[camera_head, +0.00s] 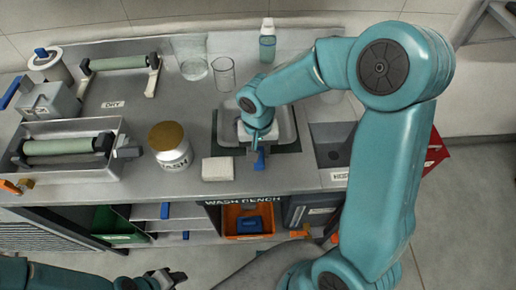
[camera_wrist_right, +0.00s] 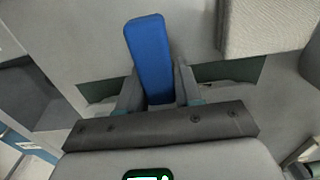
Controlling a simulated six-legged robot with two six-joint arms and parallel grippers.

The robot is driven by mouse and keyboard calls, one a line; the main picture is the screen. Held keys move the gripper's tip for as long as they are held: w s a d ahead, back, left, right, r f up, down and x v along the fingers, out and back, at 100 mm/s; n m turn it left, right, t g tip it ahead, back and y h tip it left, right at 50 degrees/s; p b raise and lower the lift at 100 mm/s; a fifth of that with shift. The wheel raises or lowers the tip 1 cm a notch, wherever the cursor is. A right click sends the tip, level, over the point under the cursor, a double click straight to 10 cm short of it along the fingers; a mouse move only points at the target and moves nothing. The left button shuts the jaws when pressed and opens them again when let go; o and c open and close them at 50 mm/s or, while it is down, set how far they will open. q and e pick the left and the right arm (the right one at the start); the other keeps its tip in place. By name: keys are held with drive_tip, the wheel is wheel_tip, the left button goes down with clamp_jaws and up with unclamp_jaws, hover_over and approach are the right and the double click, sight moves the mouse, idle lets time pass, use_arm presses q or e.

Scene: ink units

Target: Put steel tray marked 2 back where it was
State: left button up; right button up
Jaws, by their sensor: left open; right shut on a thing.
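A steel tray (camera_head: 289,120) sits on or just above a dark green mat (camera_head: 292,146) on the bench, with a blue handle (camera_head: 260,160) at its front. I cannot read a number on it. My right gripper (camera_head: 258,146) reaches down over the tray's front. In the right wrist view the gripper (camera_wrist_right: 158,92) is shut on the blue handle (camera_wrist_right: 150,55), which stands between its fingers. My right arm hides part of the tray. My left gripper (camera_head: 167,279) is open and empty, low in front of the bench, well away from the tray.
A pale block (camera_head: 218,169) lies just left of the mat, beside a wash jar (camera_head: 171,148). A dark basin (camera_head: 331,148) is to the right. Two glass beakers (camera_head: 223,74) and a bottle (camera_head: 267,45) stand behind. A roller tray (camera_head: 75,170) is at left.

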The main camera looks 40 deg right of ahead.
drive_tip(key=shift+f, duration=0.1)
drive_tip(key=shift+f, duration=0.1)
drive_tip(key=o, duration=1)
drive_tip(key=shift+w, duration=0.1)
drive_tip(key=shift+o, duration=0.2)
drive_tip(key=shift+r, duration=0.35)
wheel_tip(320, 180, up, 12)
drive_tip(key=shift+f, duration=0.15)
drive_tip(key=shift+s, duration=0.2)
